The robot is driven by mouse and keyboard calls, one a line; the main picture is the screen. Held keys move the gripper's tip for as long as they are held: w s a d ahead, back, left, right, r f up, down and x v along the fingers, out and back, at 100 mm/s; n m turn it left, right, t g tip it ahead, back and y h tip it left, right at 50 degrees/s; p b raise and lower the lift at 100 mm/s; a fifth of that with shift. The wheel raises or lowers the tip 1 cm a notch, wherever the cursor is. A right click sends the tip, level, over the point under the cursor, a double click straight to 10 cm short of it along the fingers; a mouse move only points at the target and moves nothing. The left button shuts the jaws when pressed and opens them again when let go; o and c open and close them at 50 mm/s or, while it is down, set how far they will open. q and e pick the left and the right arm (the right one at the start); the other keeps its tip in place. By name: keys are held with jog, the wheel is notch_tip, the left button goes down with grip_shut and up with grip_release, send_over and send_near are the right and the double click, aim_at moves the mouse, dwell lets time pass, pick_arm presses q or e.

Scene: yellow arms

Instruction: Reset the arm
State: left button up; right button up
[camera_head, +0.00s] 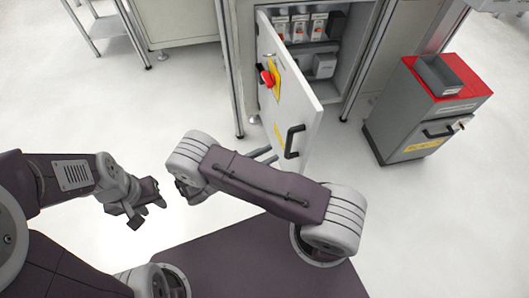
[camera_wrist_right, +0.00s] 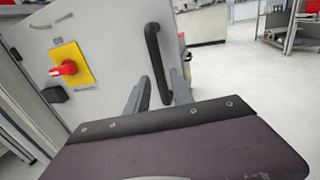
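My right gripper's two grey fingers (camera_head: 263,154) show past my right arm in the head view, beside the open cabinet door. The right wrist view shows the fingers (camera_wrist_right: 158,92) spread apart. The black door handle (camera_wrist_right: 153,60) appears between them in that picture, with gaps on both sides; how far it is from the fingertips is hard to tell. The handle (camera_head: 292,141) also shows in the head view at the door's lower right. My left gripper (camera_head: 146,212) hangs over the floor at left, its fingers apart and empty.
The grey cabinet door (camera_head: 285,92) stands swung open, with a red knob (camera_head: 266,76) on a yellow plate. Boxes (camera_head: 300,28) stand on the cabinet shelves. A grey cart (camera_head: 411,110) with a red top carries a grey bin (camera_head: 438,76) at right. Floor between is clear.

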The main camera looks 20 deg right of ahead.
jog(key=shift+d, duration=0.15)
jog(key=s+d+r+m+g+y, duration=0.15)
jog(key=s+m+g+y, duration=0.55)
jog(key=m+y, duration=0.75)
notch_tip(320, 180, up, 32)
jog(key=w+m+t+y+p, duration=0.1)
jog(key=m+t+y+p, duration=0.2)
jog(key=p, duration=2.5)
jog(key=m+t, duration=0.2)
jog(key=shift+a+r+t, duration=0.2)
jog(key=shift+a+t, duration=0.1)
jog(key=shift+a, duration=0.1)
